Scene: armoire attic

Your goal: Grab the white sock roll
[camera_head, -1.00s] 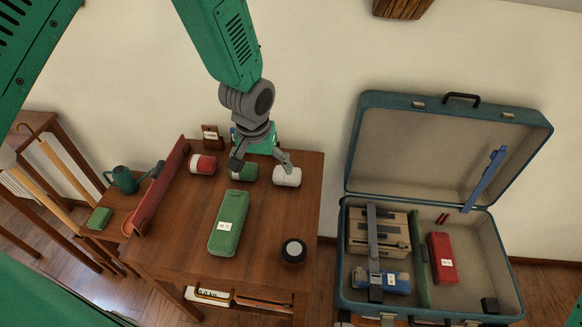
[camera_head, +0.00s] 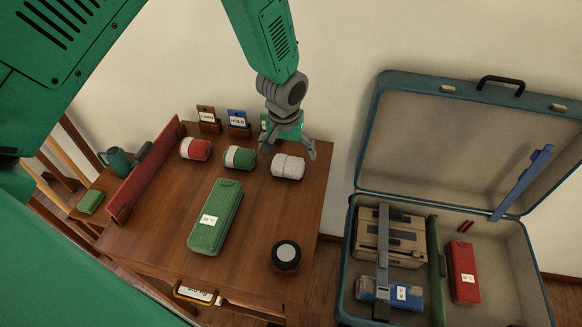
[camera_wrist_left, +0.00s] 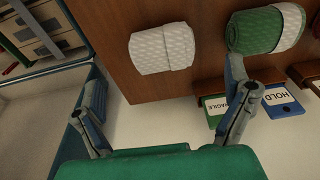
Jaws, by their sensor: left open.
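The white sock roll (camera_head: 288,166) lies on the wooden table near its back right corner. It also shows in the left wrist view (camera_wrist_left: 162,48), beyond the fingertips and between their lines. My left gripper (camera_head: 288,152) is open and empty, above and just behind the roll in the head view. Its two spread fingers show in the left wrist view (camera_wrist_left: 165,105), with bare wall and table edge between them. I see no contact with the roll. My right gripper is not in view.
A green sock roll (camera_head: 240,157) and a red one (camera_head: 195,149) lie left of the white roll. Card holders (camera_head: 238,122) stand behind them. A green case (camera_head: 216,217) and a dark round object (camera_head: 286,255) are in front. An open suitcase (camera_head: 434,217) stands right.

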